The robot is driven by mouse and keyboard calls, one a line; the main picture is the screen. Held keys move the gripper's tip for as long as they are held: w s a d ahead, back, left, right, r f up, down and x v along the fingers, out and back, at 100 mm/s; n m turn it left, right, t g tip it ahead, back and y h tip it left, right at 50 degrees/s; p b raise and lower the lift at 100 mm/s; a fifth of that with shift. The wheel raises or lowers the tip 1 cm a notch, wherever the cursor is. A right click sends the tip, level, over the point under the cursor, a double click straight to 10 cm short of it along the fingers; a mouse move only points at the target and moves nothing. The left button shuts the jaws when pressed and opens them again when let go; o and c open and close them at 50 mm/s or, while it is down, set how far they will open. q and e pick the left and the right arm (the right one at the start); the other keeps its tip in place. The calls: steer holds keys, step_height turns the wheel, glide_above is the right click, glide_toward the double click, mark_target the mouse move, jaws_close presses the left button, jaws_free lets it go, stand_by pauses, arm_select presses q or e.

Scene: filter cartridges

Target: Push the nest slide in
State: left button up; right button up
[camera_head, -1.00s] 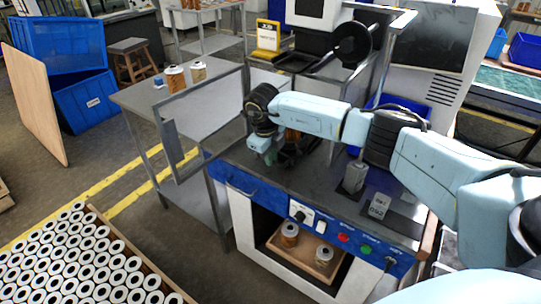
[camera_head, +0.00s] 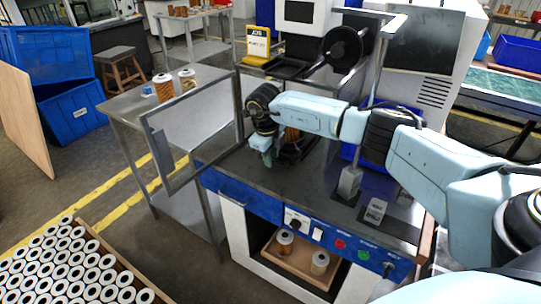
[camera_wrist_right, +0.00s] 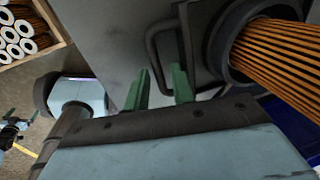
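The nest slide (camera_wrist_right: 216,57) shows in the right wrist view as a dark round collar with a dark loop handle (camera_wrist_right: 152,45) at its left. An orange pleated filter cartridge (camera_wrist_right: 272,55) sits in the collar. My right gripper (camera_wrist_right: 160,90) has two green fingers apart, with the handle's near end close to the right finger; contact cannot be told. In the head view my right gripper (camera_head: 264,152) is over the bench top, left of the cartridge (camera_head: 292,134), and my arm partly hides the nest. My left gripper (camera_wrist_right: 20,118) shows small at the lower left of the wrist view, fingers apart.
The bench (camera_head: 300,183) has a blue front panel with buttons and a grey upright post. A framed panel (camera_head: 190,130) stands at its left. A crate of white-ended cartridges (camera_head: 60,265) lies lower left.

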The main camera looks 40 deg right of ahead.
arm_select(q)
steer(key=shift+s, duration=0.2)
arm_select(e)
steer(key=shift+o, duration=0.4)
arm_select(q)
steer(key=shift+w+d+r+p, duration=0.15)
steer(key=shift+d+r+p, duration=0.55)
steer(key=shift+d, duration=0.25)
arm_select(e)
step_height(320, 180, up, 13)
steer(key=s+a, duration=0.1)
steer(key=a, duration=0.1)
arm_select(q)
steer(key=shift+a, duration=0.15)
arm_select(e)
steer(key=shift+a, duration=0.1)
